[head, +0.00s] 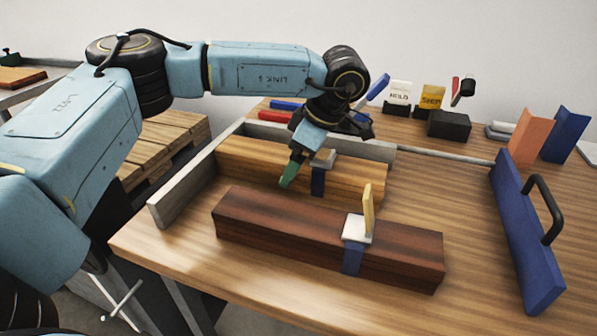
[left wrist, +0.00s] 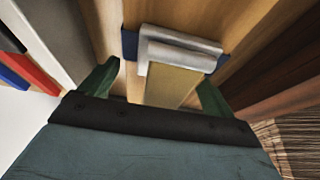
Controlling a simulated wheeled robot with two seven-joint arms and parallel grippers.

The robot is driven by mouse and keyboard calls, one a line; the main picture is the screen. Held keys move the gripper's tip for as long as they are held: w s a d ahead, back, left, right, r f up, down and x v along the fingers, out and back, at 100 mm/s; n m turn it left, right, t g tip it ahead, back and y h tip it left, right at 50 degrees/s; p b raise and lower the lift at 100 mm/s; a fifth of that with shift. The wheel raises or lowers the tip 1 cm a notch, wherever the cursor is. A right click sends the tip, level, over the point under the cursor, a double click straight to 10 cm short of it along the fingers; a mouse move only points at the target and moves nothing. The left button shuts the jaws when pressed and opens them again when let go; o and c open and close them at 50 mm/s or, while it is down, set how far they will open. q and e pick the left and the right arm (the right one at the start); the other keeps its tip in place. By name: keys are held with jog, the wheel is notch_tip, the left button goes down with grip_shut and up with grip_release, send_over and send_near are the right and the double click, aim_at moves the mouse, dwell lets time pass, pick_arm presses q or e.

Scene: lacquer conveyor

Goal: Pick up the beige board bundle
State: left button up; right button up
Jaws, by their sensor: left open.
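The beige board bundle (head: 352,182) lies on the wooden table, behind a dark brown board bundle (head: 300,232). A blue strap (head: 318,182) goes around it, with a grey-white clip (head: 324,158) on top. My left gripper (head: 291,170) is over the beige bundle, beside the clip, with green fingertips pointing down. In the left wrist view the open fingers (left wrist: 157,88) appear either side of a pale yellow tag (left wrist: 170,84) below the clip (left wrist: 180,48); the beige bundle (left wrist: 195,14) runs behind. I cannot tell whether the fingers touch anything. The right gripper is not visible.
A grey L-shaped fence (head: 183,188) borders the bundles at the left and back. The brown bundle has its own strap and upright tag (head: 368,212). A blue panel with a black handle (head: 525,232) stands at right. Signs and small blocks stand behind. Table between is clear.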

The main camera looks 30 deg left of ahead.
pick_arm(q)
jog(key=shift+f, duration=0.1)
jog(key=shift+c, duration=0.3)
jog(key=c, duration=1.7)
jog(key=shift+c, duration=0.3)
jog(key=shift+w, duration=0.1)
